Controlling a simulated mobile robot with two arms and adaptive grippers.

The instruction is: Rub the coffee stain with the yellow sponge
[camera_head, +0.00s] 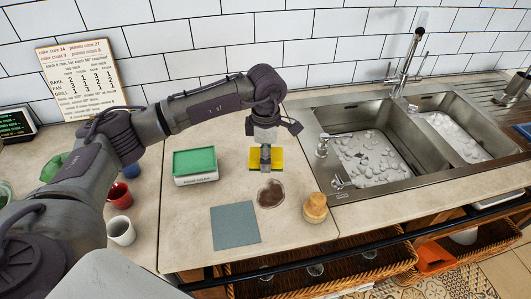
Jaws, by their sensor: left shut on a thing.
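The yellow sponge (277,158) is in the grip of my left gripper (265,163), whose fingers point down over the counter. The gripper covers the middle of the sponge, and yellow shows on both sides. The brown coffee stain (271,194) lies on the pale counter, just in front of the sponge. The sponge appears behind the stain in the picture, apart from it. I cannot tell whether the sponge touches the counter. My right gripper does not show.
A green-topped box (195,165) stands left of the sponge. A grey-blue cloth (235,226) lies front left of the stain. A wooden-topped brush or jar (315,208) stands right of it. Cups (121,231) stand left; a double sink (390,145) is right.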

